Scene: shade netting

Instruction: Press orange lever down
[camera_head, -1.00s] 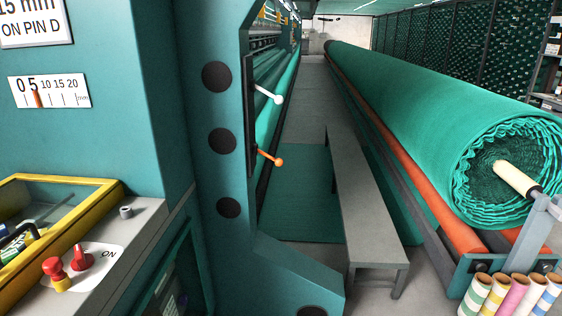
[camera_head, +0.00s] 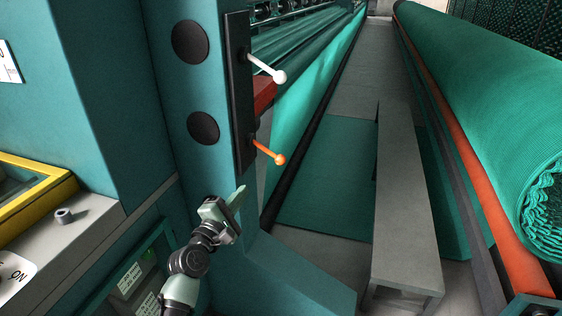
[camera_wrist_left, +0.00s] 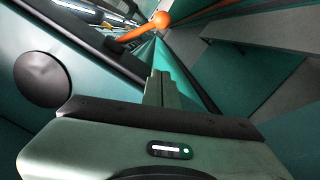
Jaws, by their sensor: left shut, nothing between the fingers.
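The orange lever (camera_head: 268,152) sticks out to the right from the lower part of a black plate (camera_head: 240,95) on the teal machine post. It slopes slightly down to a round orange knob. In the left wrist view the orange lever (camera_wrist_left: 146,29) shows at the top, beyond the fingertips. My left gripper (camera_head: 237,195) is below and left of the lever, apart from it. Its fingers are shut and empty; they also show in the left wrist view (camera_wrist_left: 160,78). My right gripper is in neither view.
A white lever (camera_head: 266,68) sits above the orange one on the same plate. A grey bench (camera_head: 405,210) stands to the right. A big green netting roll (camera_head: 490,110) lies farther right. A control panel with a yellow frame (camera_head: 40,205) is at the left.

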